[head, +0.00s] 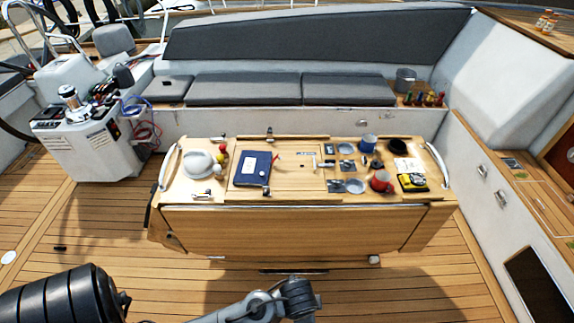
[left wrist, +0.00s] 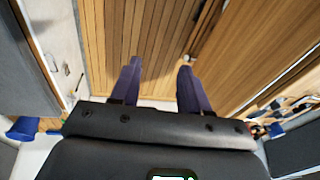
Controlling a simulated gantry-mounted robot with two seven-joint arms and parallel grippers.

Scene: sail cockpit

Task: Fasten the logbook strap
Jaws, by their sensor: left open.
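The logbook (head: 252,168) is a dark blue book lying flat on the cockpit table, left of the middle, in the head view. A small dark and metallic piece (head: 266,190) sits at its lower right edge; I cannot tell whether it belongs to the strap. The strap itself is too small to make out. My left gripper (left wrist: 158,66) shows in the left wrist view with its two purple fingers apart and nothing between them. Wooden planks lie beyond the fingers, and the logbook is not in that view. My right gripper is not in view.
The wooden table (head: 300,234) stands mid-cockpit. A white round object (head: 197,164) lies left of the logbook. A blue mug (head: 368,143), red mug (head: 381,181) and yellow item (head: 412,182) crowd the right side. A steering pedestal (head: 85,150) stands left. The near deck is mostly clear.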

